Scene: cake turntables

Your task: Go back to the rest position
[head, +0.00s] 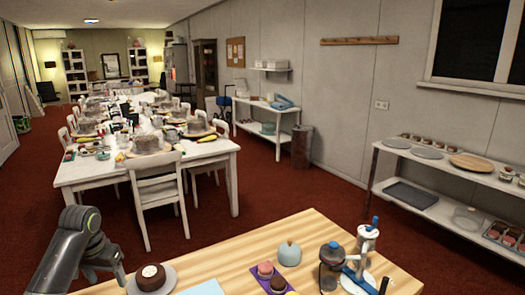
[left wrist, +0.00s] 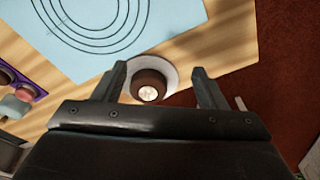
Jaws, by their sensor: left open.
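My left gripper (head: 108,266) comes in from the left in the head view, above the left end of the wooden table. In the left wrist view, its two fingers (left wrist: 157,84) stand apart with nothing held between them. A small dark brown cake with a pale top (left wrist: 148,86) sits on a round grey-white plate (left wrist: 171,76) below the fingers. The same cake (head: 151,276) shows at the table's front left in the head view, to the right of the gripper and apart from it. My right gripper is not in view.
The wooden table (head: 330,232) holds a light blue mat (left wrist: 160,30), a purple tray with small cakes, a pale blue dome (head: 289,254) and a blue-and-white device (head: 361,262). A white shelf (head: 450,212) stands right. A long white table with chairs stands behind, with red carpet between.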

